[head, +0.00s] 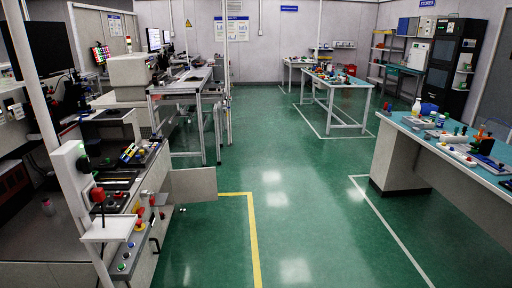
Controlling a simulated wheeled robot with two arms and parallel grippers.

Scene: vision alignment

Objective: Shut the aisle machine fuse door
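A flat light-grey door panel (193,185) stands out from the side of the machine (130,200) at the left, reaching toward the aisle. It appears to be the fuse door and looks swung open. Its hinge and the opening behind it are hard to make out. The machine's sloping front edge carries red, yellow, green and blue buttons, with a small white shelf (109,229) nearer to me. Neither of my grippers shows in the head view.
A yellow floor line (252,240) runs beside the door. The green aisle floor (310,215) is clear in the middle. A workbench (410,130) with small items stands at the right, another table (338,80) further back. A white post (45,100) rises at the left.

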